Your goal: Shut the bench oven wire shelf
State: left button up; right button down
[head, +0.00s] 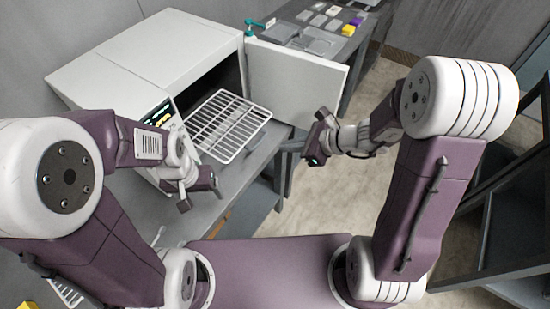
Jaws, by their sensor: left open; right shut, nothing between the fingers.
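The white bench oven (135,65) stands on a grey bench at the left, with its door (295,85) swung open to the right. The white wire shelf (228,126) sticks out of the dark oven opening over the bench, and looks empty. My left gripper (202,192) is open in front of the oven's control panel, to the left of and nearer than the shelf's front edge, and appears apart from it. My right gripper (314,139) is shut and empty, to the right of the shelf and just in front of the door's lower edge.
The oven's control panel (160,112) is beside the opening, behind my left arm. A grey table (313,45) with several small plates and a yellow block stands behind the door. A dark rack (500,215) is at the far right. Bare floor shows between.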

jog(key=d+f+m, duration=0.3)
jog(key=d+f, duration=0.1)
jog(key=w+a+f+p, duration=0.1)
jog(key=w+a+f, duration=0.4)
jog(key=w+a, duration=0.3)
jog(key=shift+a+f+t+h+p, duration=0.2)
jog(key=shift+a+t+h+p, duration=0.15)
jog(key=shift+a, duration=0.35)
jog(key=shift+w, duration=0.1)
